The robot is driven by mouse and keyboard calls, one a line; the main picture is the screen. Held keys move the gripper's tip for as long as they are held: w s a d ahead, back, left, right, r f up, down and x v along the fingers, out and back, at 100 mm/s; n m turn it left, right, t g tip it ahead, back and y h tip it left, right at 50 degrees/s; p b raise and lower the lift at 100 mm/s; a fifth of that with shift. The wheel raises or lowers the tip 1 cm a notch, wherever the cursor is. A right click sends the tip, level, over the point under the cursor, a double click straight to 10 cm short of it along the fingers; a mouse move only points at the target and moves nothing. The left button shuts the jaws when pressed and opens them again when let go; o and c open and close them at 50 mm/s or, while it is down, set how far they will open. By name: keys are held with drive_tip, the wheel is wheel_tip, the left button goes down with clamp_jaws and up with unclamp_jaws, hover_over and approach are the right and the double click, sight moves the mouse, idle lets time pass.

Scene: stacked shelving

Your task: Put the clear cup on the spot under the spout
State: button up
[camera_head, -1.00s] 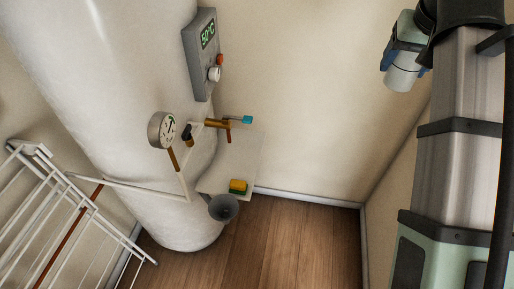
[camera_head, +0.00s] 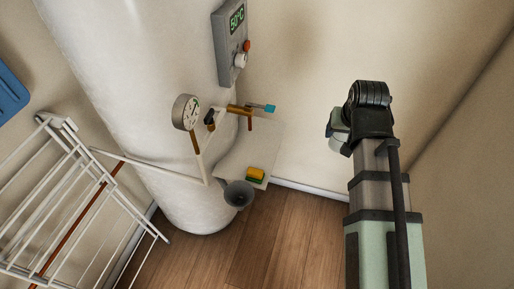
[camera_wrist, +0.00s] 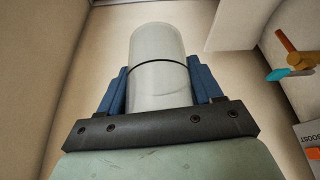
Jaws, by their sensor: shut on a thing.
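The clear cup (camera_wrist: 157,48) is a translucent cylinder with a dark line around it. My gripper (camera_wrist: 160,78) is shut on it, one blue finger on each side. In the head view the cup is mostly hidden behind my wrist, and my gripper (camera_head: 332,130) shows only in part, in the air right of the tap. The brass spout (camera_head: 250,122) points down from a tap with a blue handle (camera_head: 263,107); the tap also shows in the wrist view (camera_wrist: 294,54), right of the cup. A pale shelf (camera_head: 234,161) lies below the spout.
A yellow and green sponge (camera_head: 256,175) sits on the shelf's right part. A control box (camera_head: 230,45) is above. A white rack (camera_head: 70,200) is at left.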

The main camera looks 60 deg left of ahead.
drive_tip(key=s+a+f+n, duration=0.1)
drive_tip(key=s+f, duration=0.1)
drive_tip(key=f, duration=0.6)
drive_tip(key=s+a+f+n, duration=0.1)
drive_tip(key=s+a+f, duration=0.15)
drive_tip(key=f, duration=0.65)
drive_tip(key=n+g, duration=0.1)
drive_tip(key=n, duration=0.1)
hover_over(251, 154)
drive_tip(key=d, duration=0.2)
drive_tip(key=shift+y, duration=0.4)
drive_tip(key=shift+s+f, duration=0.15)
drive_tip(key=shift+f, duration=1.6)
drive_tip(key=shift+s+f, duration=0.1)
drive_tip(key=shift+f, duration=1.65)
drive_tip(key=shift+f, duration=0.15)
drive_tip(key=o, duration=1)
drive_tip(key=shift+o, duration=0.2)
